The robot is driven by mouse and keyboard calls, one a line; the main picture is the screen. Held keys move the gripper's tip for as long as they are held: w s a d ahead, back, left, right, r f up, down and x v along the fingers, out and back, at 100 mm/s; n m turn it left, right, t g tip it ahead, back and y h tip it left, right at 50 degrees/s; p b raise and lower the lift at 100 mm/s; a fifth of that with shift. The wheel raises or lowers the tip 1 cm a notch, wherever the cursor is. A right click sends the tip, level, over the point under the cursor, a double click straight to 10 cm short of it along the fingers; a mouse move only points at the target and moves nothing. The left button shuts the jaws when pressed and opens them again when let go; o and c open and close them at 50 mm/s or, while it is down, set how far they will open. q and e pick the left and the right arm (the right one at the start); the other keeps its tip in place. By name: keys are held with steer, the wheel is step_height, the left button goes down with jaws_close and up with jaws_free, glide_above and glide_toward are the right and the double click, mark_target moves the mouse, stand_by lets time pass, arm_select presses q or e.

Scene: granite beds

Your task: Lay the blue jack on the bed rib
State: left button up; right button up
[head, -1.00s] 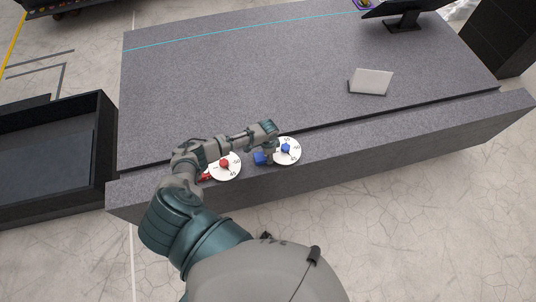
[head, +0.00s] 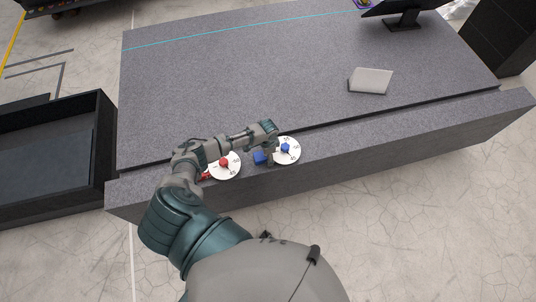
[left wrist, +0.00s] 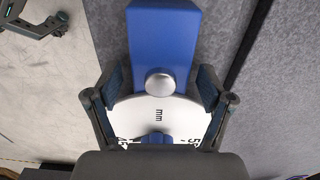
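In the left wrist view, the blue jack (left wrist: 162,45) shows a blue bar with a round silver button, above the edge of a white dial marked "mm". My left gripper (head: 268,138) is directly over the jack. In the left wrist view its two fingers (left wrist: 160,76) stand wide apart, one on each side of the jack. Contact cannot be told. My right gripper is not in view.
A second jack with a white dial and red knob (head: 224,163) lies left of the blue one, partly under my arm. The broad granite bed (head: 230,85) behind is mostly clear. A dark open bin (head: 50,120) is at left.

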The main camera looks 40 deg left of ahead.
arm_select(q)
step_height(320, 180, up, 12)
stand_by(0.6)
steer(key=shift+f, duration=0.1)
